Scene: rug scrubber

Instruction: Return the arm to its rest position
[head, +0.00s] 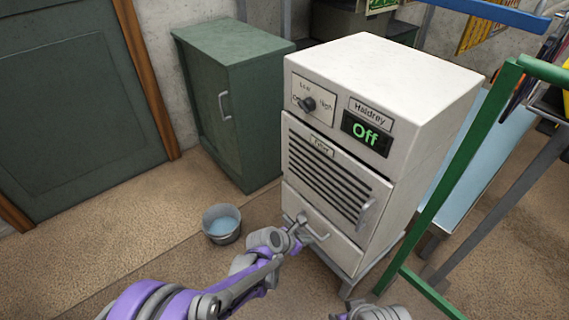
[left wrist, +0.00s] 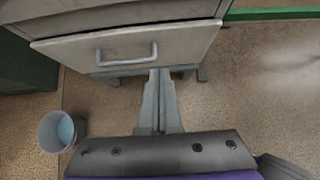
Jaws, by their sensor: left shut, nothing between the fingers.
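My left gripper (head: 302,222) reaches in from the lower left in the head view, in front of the bottom drawer of a white machine (head: 400,85). In the left wrist view, its two fingers (left wrist: 160,95) are together with nothing between them. They point toward the machine's base, just right of the drawer handle (left wrist: 127,55) in that picture, and appear apart from it. The drawer (head: 325,225) looks closed in the head view. Part of my other arm shows at the bottom edge of the head view; its gripper is not visible.
The machine's display (head: 367,132) reads "Off". A metal bucket (head: 222,226) holding bluish liquid stands on the floor to the left. A green cabinet (head: 230,95) stands behind. A green frame (head: 445,180) rises at the right. Carpeted floor (head: 120,225) is clear at the left.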

